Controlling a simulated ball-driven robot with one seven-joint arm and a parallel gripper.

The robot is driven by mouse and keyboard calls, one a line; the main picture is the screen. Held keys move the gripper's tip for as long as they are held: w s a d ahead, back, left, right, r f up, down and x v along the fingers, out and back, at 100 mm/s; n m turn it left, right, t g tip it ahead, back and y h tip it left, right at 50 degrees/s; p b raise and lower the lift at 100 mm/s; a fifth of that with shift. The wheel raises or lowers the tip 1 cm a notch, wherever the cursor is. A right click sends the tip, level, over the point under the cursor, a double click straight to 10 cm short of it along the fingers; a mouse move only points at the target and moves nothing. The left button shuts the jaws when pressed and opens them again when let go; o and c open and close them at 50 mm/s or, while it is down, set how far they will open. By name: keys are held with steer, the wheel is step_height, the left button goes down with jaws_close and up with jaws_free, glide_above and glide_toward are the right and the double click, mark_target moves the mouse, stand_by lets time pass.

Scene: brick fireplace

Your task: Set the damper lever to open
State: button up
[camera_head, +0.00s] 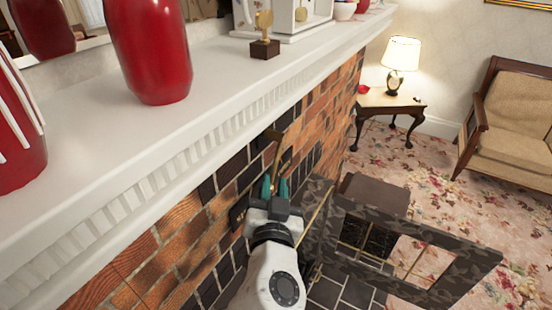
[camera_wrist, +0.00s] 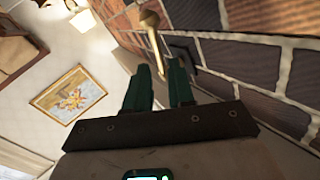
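The damper lever (camera_head: 279,150) is a slim brass rod with a knob, standing out from the brick face below the mantel. In the wrist view the lever (camera_wrist: 152,38) runs from its round knob down into the gap between my fingers. My gripper (camera_head: 274,186) has green fingers and is beside the lower part of the lever. In the wrist view my gripper (camera_wrist: 160,72) has its fingers apart, with the rod showing between them. I cannot tell whether either finger touches it. The lower end of the rod is hidden by the fingers.
The white mantel shelf (camera_head: 150,125) overhangs on the left, bearing a red vase (camera_head: 150,50) and a small brass ornament (camera_head: 264,45). Brick wall (camera_head: 180,225) lies close beside my arm. A dark framed fire screen (camera_head: 420,255) stands right. Carpet (camera_head: 430,180) is open beyond.

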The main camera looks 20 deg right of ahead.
mark_target(275, 167)
steer(key=p+x, duration=0.1)
steer(key=x, duration=0.8)
steer(key=shift+d+p, duration=0.15)
steer(key=shift+p, duration=0.25)
jaws_close()
